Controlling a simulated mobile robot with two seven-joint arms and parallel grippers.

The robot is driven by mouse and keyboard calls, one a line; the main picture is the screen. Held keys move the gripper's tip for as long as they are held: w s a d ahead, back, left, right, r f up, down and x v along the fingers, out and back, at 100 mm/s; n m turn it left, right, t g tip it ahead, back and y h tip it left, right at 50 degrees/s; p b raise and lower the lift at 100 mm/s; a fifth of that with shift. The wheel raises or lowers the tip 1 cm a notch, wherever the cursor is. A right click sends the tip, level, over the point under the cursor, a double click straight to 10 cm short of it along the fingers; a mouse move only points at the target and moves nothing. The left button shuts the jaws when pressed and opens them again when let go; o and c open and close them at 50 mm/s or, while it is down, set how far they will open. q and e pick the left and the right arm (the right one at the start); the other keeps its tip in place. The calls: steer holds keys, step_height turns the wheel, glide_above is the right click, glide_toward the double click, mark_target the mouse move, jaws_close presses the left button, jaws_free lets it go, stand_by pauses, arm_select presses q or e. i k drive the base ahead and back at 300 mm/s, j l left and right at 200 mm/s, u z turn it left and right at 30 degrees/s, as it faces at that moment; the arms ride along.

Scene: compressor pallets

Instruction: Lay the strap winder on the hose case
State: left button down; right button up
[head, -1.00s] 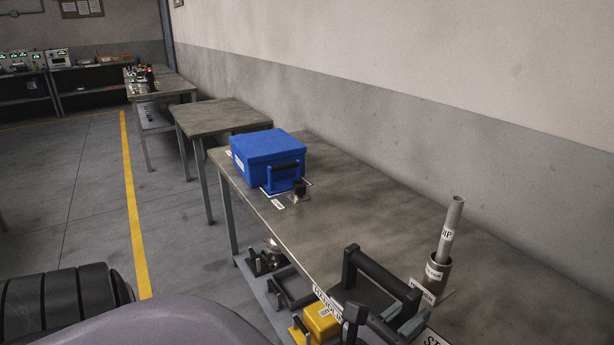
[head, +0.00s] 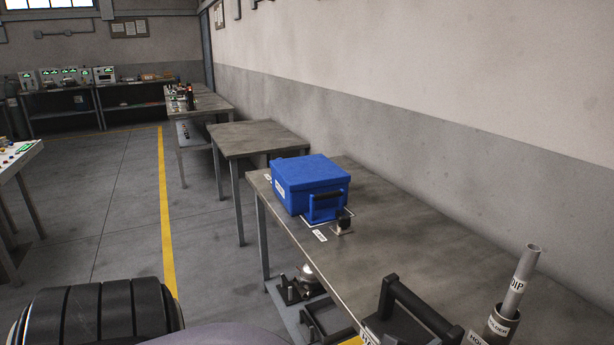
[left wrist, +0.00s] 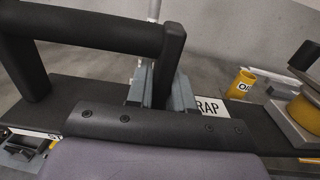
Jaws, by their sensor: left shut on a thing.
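In the left wrist view, my left gripper (left wrist: 158,92) is shut on the upright of a black bar handle (left wrist: 95,28), which appears to belong to the strap winder. A partly hidden label (left wrist: 208,106) reading "RAP" shows beside the fingers. In the head view, a black handled piece (head: 415,312) stands at the near edge of the bench, cut off by the frame. A blue lidded case (head: 310,180) with a black front handle sits farther along the bench; it appears to be the hose case. My left and right grippers are outside the head view.
A grey pipe (head: 520,280) stands in a holder (head: 502,325) at the near right of the bench. A small dark-topped fitting (head: 342,224) is in front of the blue case. The bench surface (head: 440,240) between them is clear. Clamp-like parts (head: 302,285) lie on the lower shelf.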

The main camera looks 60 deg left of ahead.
mark_target(308, 173)
steer(key=j, duration=0.5)
steer(key=k+j+z, duration=0.15)
steer(key=j, duration=0.8)
steer(key=j+z, duration=0.1)
steer(key=j, duration=0.35)
steer(key=k+j+z, duration=0.1)
steer(key=j, duration=0.35)
steer(key=k+j, duration=0.15)
steer(key=j, duration=0.3)
steer(key=k+j+z, duration=0.1)
steer(key=j, duration=0.4)
steer(key=k+j+z, duration=0.1)
steer(key=j, duration=0.35)
